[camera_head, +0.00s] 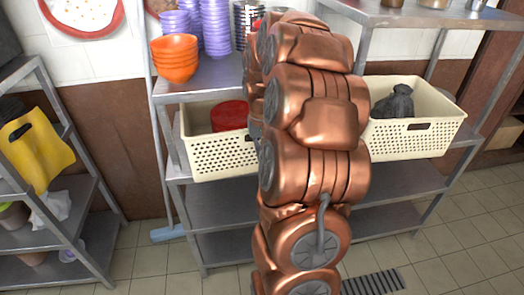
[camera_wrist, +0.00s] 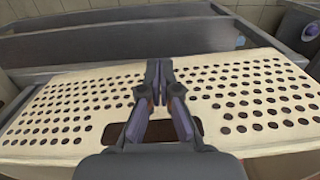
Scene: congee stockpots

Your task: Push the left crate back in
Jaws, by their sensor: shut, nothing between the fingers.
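The left crate (camera_head: 222,158) is cream with a perforated wall and stands on the middle shelf of the metal rack. My gripper is hidden behind the arm in the head view. In the wrist view my gripper (camera_wrist: 159,70) is shut and empty, in front of a cream perforated wall (camera_wrist: 235,95) with a dark handle slot (camera_wrist: 190,128). This appears to be the left crate's front. I cannot tell whether the fingertips touch it.
A second cream crate (camera_head: 418,138) with a dark bag (camera_head: 394,103) stands right of my arm. Orange bowls (camera_head: 175,58) and purple bowls (camera_head: 214,28) stand on the shelf above. Another rack (camera_head: 75,215) with a yellow item (camera_head: 38,150) is at the left.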

